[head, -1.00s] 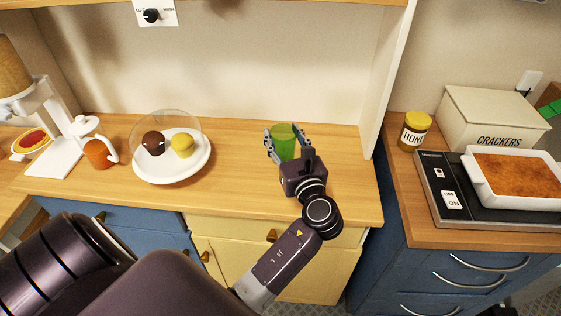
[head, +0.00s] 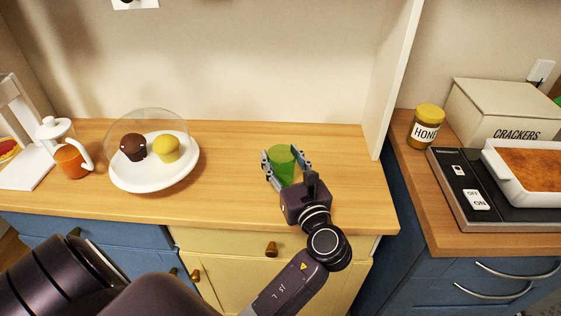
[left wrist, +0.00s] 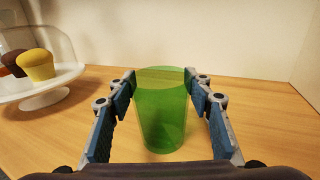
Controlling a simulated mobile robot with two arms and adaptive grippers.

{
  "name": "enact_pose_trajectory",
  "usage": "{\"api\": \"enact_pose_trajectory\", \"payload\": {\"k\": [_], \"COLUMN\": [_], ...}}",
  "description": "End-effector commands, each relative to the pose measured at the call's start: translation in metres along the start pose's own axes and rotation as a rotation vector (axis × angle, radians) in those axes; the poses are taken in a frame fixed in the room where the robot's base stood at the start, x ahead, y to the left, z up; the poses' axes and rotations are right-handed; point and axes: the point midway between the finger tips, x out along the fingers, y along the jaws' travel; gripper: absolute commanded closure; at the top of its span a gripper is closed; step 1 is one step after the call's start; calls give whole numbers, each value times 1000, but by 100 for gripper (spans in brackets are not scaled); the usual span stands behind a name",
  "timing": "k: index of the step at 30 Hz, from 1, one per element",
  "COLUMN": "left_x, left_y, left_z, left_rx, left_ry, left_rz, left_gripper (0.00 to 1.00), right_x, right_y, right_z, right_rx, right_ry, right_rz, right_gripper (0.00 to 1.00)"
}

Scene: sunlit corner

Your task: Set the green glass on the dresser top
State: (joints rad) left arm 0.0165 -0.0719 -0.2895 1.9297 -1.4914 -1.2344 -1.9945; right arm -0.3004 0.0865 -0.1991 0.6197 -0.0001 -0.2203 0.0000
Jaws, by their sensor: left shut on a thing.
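The green glass (head: 281,160) is a translucent tumbler, upright between the fingers of my left gripper (head: 286,167). In the left wrist view, the gripper (left wrist: 161,88) has a finger on each side of the glass (left wrist: 163,118), shut on it near its rim. The glass is over the light wooden dresser top (head: 235,190), towards its right end. Its base shows low against the wood in the left wrist view; I cannot tell whether it touches. My right gripper is not in view.
A white cake stand (head: 122,181) with two muffins under a clear dome is left of the glass. A white upright panel (head: 391,85) rises at the right end. A honey jar (head: 426,128) stands on the right counter. Wood around the glass is clear.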

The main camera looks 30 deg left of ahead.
Motion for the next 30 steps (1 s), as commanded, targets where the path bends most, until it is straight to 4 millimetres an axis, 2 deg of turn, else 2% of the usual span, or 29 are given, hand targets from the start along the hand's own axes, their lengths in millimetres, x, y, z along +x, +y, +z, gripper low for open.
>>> {"api": "enact_pose_trajectory", "payload": {"k": [6,11,12,16,30], "left_x": [-1,-1,-1,-1,4], "left_y": [0,0,0,0,0], "left_z": [1,-2,-2,-2,2], "left_rx": [-1,1,1,0,1], "left_ry": [-2,-2,-1,-1,-1], "left_rz": [0,0,0,0,-1], "left_gripper": [83,83,51,37,36], "right_x": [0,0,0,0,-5], "right_y": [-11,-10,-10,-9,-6], "right_z": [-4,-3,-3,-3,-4], "right_rx": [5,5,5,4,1], "right_ry": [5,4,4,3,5], "right_rz": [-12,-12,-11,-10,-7], "right_gripper": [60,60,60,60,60]}}
